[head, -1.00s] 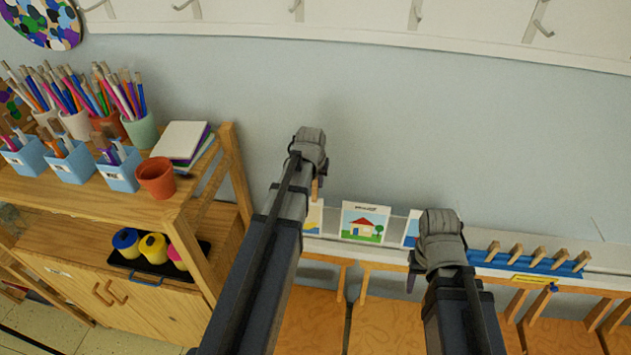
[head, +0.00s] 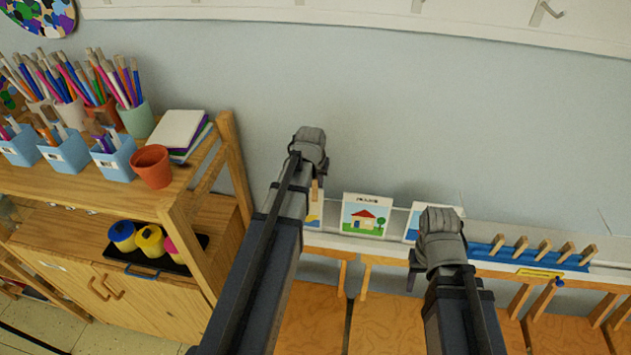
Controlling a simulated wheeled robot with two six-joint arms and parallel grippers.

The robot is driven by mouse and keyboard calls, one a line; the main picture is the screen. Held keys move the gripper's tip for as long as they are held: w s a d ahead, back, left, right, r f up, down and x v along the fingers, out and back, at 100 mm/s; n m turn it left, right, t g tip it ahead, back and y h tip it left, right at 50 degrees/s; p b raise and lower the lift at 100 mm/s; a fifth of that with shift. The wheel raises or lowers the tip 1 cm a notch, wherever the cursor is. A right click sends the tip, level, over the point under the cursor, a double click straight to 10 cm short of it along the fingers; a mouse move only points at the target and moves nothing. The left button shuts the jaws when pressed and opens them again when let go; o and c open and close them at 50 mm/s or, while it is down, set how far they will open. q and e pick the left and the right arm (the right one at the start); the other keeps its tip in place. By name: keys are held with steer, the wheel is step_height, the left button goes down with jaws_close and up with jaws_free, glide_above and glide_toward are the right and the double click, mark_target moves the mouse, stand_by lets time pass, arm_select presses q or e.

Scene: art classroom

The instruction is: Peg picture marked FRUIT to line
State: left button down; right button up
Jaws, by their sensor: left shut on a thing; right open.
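My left gripper (head: 314,180) is shut on a small wooden peg (head: 315,192), mostly hidden behind the wrist. My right gripper (head: 413,272) is open; its wrist hides most of it. Three pictures stand in a row on a white ledge at the wall. The left picture (head: 313,220) is mostly covered by my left arm. The middle picture (head: 367,218) shows a red-roofed house and a tree; its caption is too small to read. The right picture (head: 411,228) is partly behind my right wrist. I cannot make out the word FRUIT or the line.
A blue rack (head: 490,250) with several wooden pegs (head: 544,247) sits on the ledge at right, with a yellow label (head: 540,273) in front. A wooden shelf (head: 190,205) with pencil pots, a terracotta pot (head: 151,167) and paint jars stands at left.

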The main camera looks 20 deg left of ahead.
arm_select(q)
steer(key=c, duration=0.7)
jaws_free()
steer(key=shift+o, duration=1.3)
steer(key=shift+r, duration=0.2)
steer(key=shift+p+v, duration=3.35)
steer(key=shift+v, duration=0.05)
steer(key=shift+s+f, duration=0.1)
